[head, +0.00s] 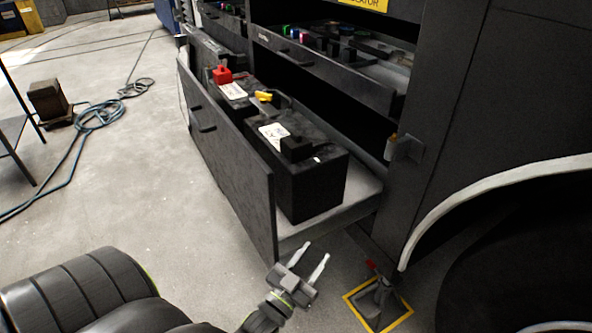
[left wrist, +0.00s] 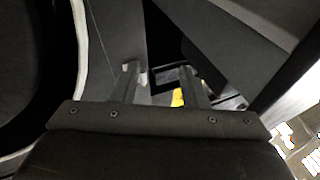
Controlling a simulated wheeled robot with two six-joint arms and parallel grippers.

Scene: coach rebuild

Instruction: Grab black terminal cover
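The black terminal cover (head: 296,148) is a small dark block on top of the near black battery (head: 312,183), in the pulled-out drawer. A red terminal cover (head: 222,75) sits on the far battery. My left gripper (head: 314,252) is open and empty, in front of and below the drawer's near end, apart from the batteries. In the left wrist view its two fingers (left wrist: 160,78) are spread with nothing held between them. The black cover cannot be made out in that view. My right gripper is not in view.
The drawer (head: 232,158) has a tall front panel on the left. An upper drawer (head: 325,68) with small coloured parts hangs open above and behind. A latch bracket (head: 403,148) sticks out at right. A yellow-framed floor stand (head: 378,300) is at lower right. Floor at left is mostly open.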

